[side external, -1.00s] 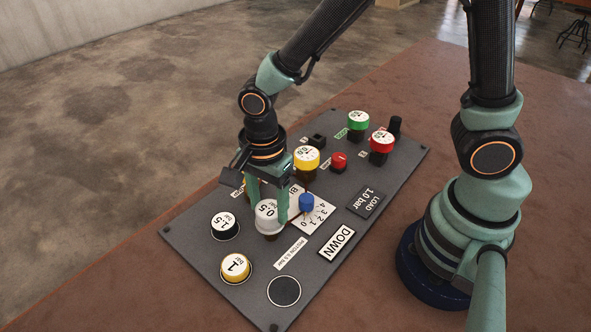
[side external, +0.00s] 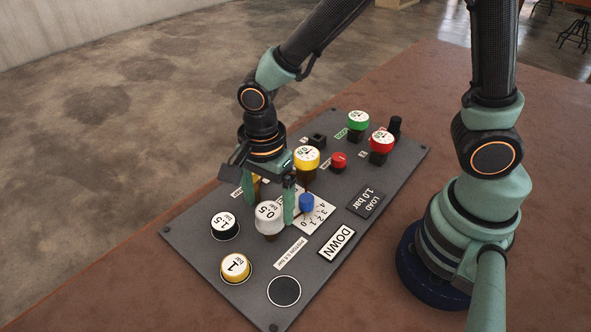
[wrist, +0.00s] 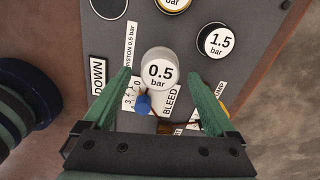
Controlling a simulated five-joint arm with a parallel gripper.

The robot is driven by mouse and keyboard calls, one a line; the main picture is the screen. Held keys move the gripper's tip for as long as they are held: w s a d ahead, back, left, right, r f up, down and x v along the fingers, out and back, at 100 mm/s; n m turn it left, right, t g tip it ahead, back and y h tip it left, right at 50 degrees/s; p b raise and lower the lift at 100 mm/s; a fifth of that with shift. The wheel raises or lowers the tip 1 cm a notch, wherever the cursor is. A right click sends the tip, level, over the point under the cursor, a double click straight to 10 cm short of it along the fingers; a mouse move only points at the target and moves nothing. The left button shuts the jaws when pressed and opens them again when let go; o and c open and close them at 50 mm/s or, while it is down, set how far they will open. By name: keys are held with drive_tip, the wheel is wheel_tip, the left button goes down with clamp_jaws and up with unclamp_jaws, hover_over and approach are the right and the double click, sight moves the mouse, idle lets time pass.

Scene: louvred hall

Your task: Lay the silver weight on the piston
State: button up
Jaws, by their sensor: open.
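The silver weight (side external: 268,227), a pale cylinder with a white top marked 0.5 bar, stands upright beside the label reading PISTON 0.5 bar (side external: 290,253). It hides what is directly under it, so the piston itself is not visible. The weight also shows in the wrist view (wrist: 160,71), just ahead of and between my fingertips. My gripper (side external: 268,212) is open, with one finger on each side of the weight. In the wrist view my gripper (wrist: 160,75) shows gaps beside the weight.
The black 1.5 bar weight (side external: 224,231) and yellow 1 bar weight (side external: 235,272) stand nearby. An empty round black pad (side external: 284,291) lies at the panel's near end. A blue knob (side external: 306,203) is close to my right finger. Green, red and yellow-topped parts stand farther back.

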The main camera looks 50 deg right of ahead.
sight(268, 210)
wheel_tip(268, 210, up, 10)
drive_tip(key=d+r+n+t, duration=0.2)
drive_tip(key=d+r+n, duration=0.1)
drive_tip(key=d+n, duration=0.4)
drive_tip(key=s+d+r+n+t, duration=0.1)
drive_tip(key=d+r+n+t, duration=0.2)
drive_tip(key=d+n, duration=0.5)
drive_tip(key=shift+d+r+n+t, duration=0.3)
drive_tip(key=shift+r+n, duration=0.1)
drive_tip(key=shift+n, duration=0.3)
